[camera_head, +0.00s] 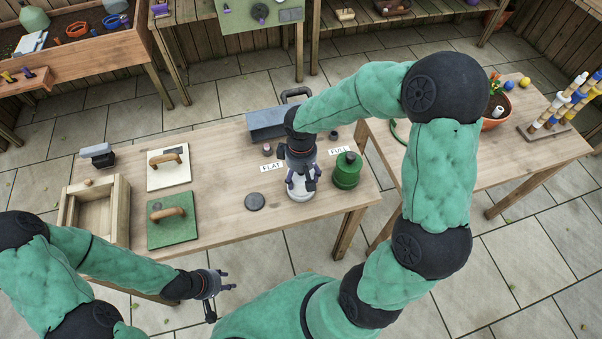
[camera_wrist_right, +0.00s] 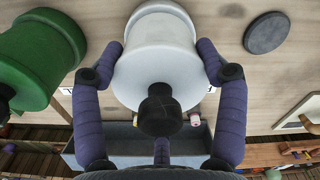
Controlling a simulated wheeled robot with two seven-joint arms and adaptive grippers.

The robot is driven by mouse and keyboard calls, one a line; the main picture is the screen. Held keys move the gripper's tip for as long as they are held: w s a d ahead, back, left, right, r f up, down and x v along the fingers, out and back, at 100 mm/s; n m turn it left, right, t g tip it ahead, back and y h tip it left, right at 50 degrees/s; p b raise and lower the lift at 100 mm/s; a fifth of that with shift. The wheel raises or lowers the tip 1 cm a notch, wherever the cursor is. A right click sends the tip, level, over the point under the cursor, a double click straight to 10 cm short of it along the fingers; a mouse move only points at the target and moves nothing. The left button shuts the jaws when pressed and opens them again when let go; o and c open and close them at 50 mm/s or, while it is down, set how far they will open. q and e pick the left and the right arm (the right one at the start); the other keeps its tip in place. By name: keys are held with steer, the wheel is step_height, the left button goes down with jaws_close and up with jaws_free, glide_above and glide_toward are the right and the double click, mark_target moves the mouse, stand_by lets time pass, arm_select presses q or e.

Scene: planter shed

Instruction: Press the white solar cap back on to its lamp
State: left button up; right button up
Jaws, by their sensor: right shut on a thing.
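A white, round-bodied thing (camera_head: 301,195) with a black knob stands by the FLAT label on the middle table. It fills the middle of the right wrist view (camera_wrist_right: 165,45), knob toward the camera. My right gripper (camera_head: 301,179) is above it and shut on it, with fingers on opposite sides. I cannot tell whether its white top is a separate cap. A similar green canister (camera_head: 347,171) stands to its right by the FULL label. A flat dark grey disc (camera_head: 255,201) lies to its left. My left gripper (camera_head: 219,294) is open and empty beyond the table's front edge.
A grey-blue toolbox (camera_head: 275,123) stands behind the white thing. A wooden tray (camera_head: 122,212), a green board (camera_head: 173,232) and a cream board (camera_head: 170,176), both with handles, are at the left. Bare table lies between the boards and the disc.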

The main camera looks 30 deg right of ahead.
steer(key=shift+f, duration=0.3)
steer(key=o, duration=1.1)
steer(key=shift+o, duration=0.2)
step_height(320, 180, up, 12)
